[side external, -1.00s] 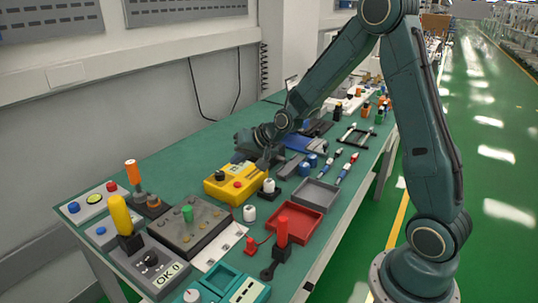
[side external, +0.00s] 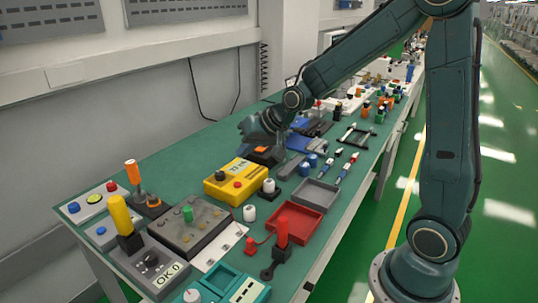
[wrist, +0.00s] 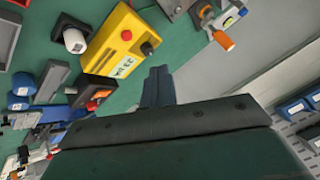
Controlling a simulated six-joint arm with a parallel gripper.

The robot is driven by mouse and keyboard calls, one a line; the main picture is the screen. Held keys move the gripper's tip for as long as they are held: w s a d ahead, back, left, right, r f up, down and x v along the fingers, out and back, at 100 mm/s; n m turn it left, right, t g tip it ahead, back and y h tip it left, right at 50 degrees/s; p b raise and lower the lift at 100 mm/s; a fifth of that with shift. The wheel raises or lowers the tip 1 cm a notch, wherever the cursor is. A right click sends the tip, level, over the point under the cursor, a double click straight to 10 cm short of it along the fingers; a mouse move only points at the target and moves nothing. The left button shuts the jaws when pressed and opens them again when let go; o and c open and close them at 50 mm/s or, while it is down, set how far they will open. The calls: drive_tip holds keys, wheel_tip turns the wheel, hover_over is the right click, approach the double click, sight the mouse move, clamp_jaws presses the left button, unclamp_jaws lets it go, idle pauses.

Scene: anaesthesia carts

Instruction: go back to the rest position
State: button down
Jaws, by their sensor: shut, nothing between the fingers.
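My gripper (wrist: 158,72) is shut and empty in the wrist view, its two dark fingers together. It hangs above the green bench (side external: 190,150), apart from the things on it. The yellow control box (wrist: 112,38) with a red button lies just beyond the fingertips in that view. In the side view my gripper is small and partly hidden by my own wrist, behind the yellow box (side external: 222,189). A black box with an orange button (side external: 262,150) stands beside the yellow box and also shows in the wrist view (wrist: 92,92).
A red tray (side external: 297,220) and a grey tray (side external: 316,192) lie near the front edge. Upright yellow (side external: 121,215) and orange (side external: 132,173) handles stand at the left. The wall (side external: 140,100) rises behind the bench. The aisle floor (side external: 505,190) at right is clear.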

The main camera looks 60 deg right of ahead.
drive_tip(key=s+a+r+n+g, duration=0.1)
drive_tip(key=s+r+n, duration=0.1)
drive_tip(key=s, duration=0.7)
drive_tip(key=s+a+r+n+g, duration=0.1)
drive_tip(key=s+a+r, duration=0.1)
drive_tip(key=s, duration=0.6)
drive_tip(key=s+a+r+n, duration=0.2)
drive_tip(key=s+r, duration=0.2)
drive_tip(key=s, duration=0.5)
drive_tip(key=shift+s+r+n+g+h, duration=0.2)
drive_tip(key=shift+s+n+g+h, duration=0.1)
drive_tip(key=shift+g+h, duration=0.1)
